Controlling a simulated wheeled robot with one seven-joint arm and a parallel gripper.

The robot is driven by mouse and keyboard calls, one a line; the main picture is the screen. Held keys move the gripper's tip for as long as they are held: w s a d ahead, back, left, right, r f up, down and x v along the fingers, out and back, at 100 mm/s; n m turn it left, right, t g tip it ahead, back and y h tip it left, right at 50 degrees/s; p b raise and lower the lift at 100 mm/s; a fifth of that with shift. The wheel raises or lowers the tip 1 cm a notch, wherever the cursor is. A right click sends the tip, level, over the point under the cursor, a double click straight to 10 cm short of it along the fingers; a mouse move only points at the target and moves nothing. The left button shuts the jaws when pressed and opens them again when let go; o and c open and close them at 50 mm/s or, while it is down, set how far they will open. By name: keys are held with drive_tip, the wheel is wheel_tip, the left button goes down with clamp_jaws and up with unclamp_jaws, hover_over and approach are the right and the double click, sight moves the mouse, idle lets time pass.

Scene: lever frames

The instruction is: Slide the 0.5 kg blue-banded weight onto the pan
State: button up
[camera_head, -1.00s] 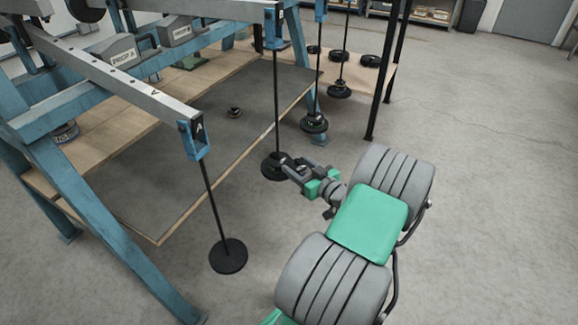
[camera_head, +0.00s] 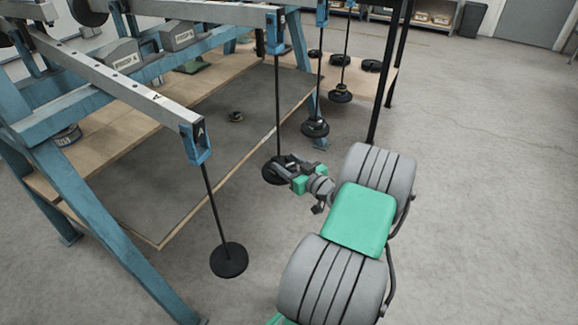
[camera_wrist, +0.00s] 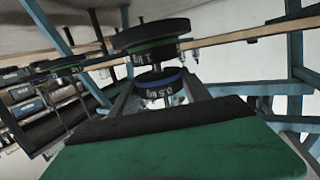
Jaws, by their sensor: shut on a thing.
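The 0.5 kg weight (camera_wrist: 160,88), a small black disc with a blue band, is between the jaws of my gripper, which is shut on it. The wrist picture is upside down. There, a black disc with a green band marked 1 kg (camera_wrist: 136,58) and a wide black disc, apparently the pan (camera_wrist: 152,32), are close beyond it. I cannot tell whether the weights touch. In the head view my gripper (camera_head: 285,164) is over the round pan (camera_head: 271,177) on rod B (camera_head: 277,100), hiding the weight and part of the pan.
An empty pan (camera_head: 229,261) hangs from lever A (camera_head: 110,82) at front left. Two loaded hangers (camera_head: 315,128) (camera_head: 340,93) stand behind, near a black post (camera_head: 386,80). The floor on the right is clear.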

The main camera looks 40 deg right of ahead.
drive_tip(key=shift+w, duration=0.2)
drive_tip(key=shift+w+d+b, duration=0.15)
drive_tip(key=shift+w+b, duration=0.15)
drive_tip(key=shift+w, duration=0.8)
drive_tip(key=shift+w+d+b, duration=0.1)
drive_tip(key=shift+w+b, duration=0.2)
drive_tip(key=shift+w, duration=0.55)
drive_tip(key=shift+f+b, duration=0.4)
drive_tip(key=shift+b, duration=0.1)
idle(0.6)
drive_tip(key=o, duration=1.7)
drive_tip(key=shift+o, duration=0.2)
drive_tip(key=shift+f, duration=0.15)
